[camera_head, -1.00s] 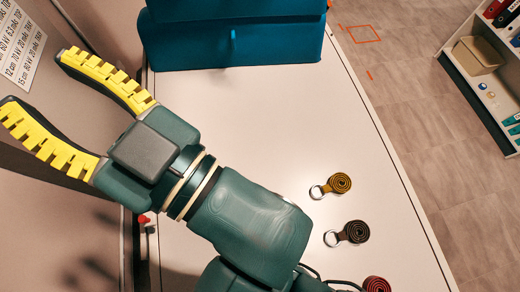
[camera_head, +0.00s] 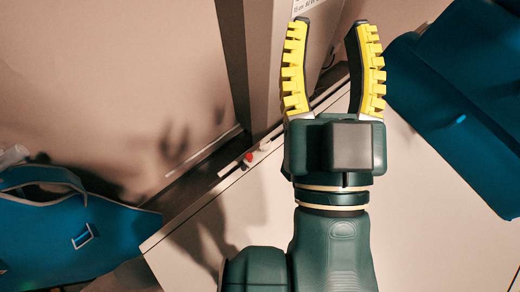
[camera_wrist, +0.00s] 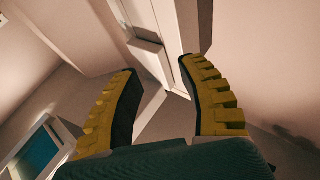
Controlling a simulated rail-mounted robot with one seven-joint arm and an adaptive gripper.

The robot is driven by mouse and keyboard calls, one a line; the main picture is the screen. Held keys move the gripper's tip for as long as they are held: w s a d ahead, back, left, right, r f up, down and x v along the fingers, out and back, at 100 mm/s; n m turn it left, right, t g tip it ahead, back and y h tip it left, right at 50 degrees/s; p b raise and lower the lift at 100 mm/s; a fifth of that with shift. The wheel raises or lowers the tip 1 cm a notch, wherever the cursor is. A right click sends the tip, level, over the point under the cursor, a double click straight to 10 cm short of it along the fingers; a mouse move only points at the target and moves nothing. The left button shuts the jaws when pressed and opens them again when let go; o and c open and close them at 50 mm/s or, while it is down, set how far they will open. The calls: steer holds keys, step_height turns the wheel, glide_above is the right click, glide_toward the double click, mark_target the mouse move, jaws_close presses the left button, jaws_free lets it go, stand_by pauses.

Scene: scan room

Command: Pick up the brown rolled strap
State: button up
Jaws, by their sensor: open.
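My gripper (camera_head: 334,62) is open and empty, with its yellow-ribbed fingers spread apart. In the head view it reaches up over the far edge of the white table, toward the wall. In the wrist view, my gripper (camera_wrist: 165,105) shows nothing between its fingers but wall and frame parts. The brown rolled strap is in neither view now; one second ago the head view showed rolled straps on the table, out of frame now.
A blue case (camera_head: 455,95) stands on the white table (camera_head: 440,240) at the right. A blue bag-like object (camera_head: 75,235) is at the lower left. A grey upright post (camera_head: 262,60) and wall are close by the gripper's left. A small red knob (camera_head: 248,157) sits by the table edge.

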steer(key=o, duration=1)
